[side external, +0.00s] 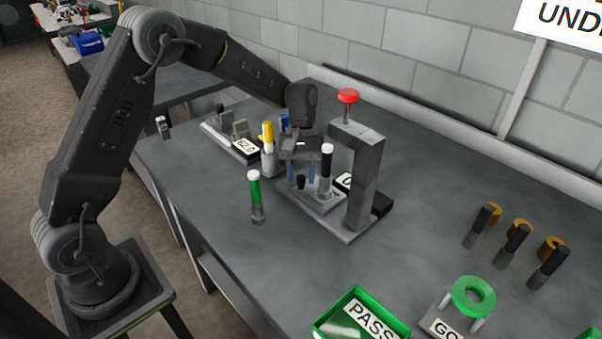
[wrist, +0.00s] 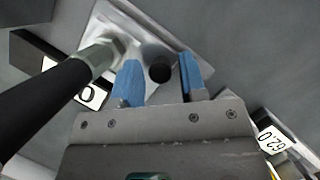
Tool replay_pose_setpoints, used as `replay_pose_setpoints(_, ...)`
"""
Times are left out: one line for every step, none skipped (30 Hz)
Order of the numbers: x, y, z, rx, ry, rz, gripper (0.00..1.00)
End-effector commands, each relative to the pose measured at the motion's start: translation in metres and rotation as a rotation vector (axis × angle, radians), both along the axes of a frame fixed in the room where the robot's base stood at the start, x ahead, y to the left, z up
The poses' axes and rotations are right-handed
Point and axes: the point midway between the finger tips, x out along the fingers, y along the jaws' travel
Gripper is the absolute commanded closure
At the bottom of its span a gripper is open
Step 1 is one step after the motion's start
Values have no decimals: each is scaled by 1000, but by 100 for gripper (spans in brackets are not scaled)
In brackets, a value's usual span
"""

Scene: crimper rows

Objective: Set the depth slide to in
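My gripper (side external: 302,180) points down at the crimper, with its two blue fingers apart. In the wrist view, a small round black knob (wrist: 160,70) lies between the fingertips (wrist: 160,80), with a visible gap on at least one side. In the side view the black knob (side external: 300,182) stands on the light metal plate (side external: 320,202), low by the fingers. I take this knob to be the depth slide's; its in and out marks do not show.
The crimper's grey column (side external: 365,185) with a red knob (side external: 348,96) rises close on the right. A yellow-topped vial (side external: 267,140) and a labelled device (side external: 245,150) stand left. A green vial (side external: 256,195) stands in front. A green PASS tray (side external: 355,318) is at the front.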

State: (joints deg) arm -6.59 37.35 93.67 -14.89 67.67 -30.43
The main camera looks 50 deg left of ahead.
Motion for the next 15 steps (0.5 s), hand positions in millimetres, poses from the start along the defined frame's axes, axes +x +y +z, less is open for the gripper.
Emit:
replay_pose_setpoints(0,0,0,0,0,0,66)
replay_pose_setpoints(0,0,0,0,0,0,69)
replay_pose_setpoints(0,0,0,0,0,0,73)
replay_pose_setpoints(0,0,0,0,0,0,76)
replay_pose_setpoints(0,0,0,0,0,0,79)
replay_pose_setpoints(0,0,0,0,0,0,82)
replay_pose_setpoints(0,0,0,0,0,0,85)
replay_pose_setpoints(0,0,0,0,0,0,88)
replay_pose_setpoints(0,0,0,0,0,0,92)
replay_pose_setpoints(0,0,0,0,0,0,95)
replay_pose_setpoints(0,0,0,0,0,0,98)
replay_pose_setpoints(0,0,0,0,0,0,100)
replay_pose_setpoints(0,0,0,0,0,0,100)
replay_pose_setpoints(0,0,0,0,0,0,100)
replay_pose_setpoints(0,0,0,0,0,0,100)
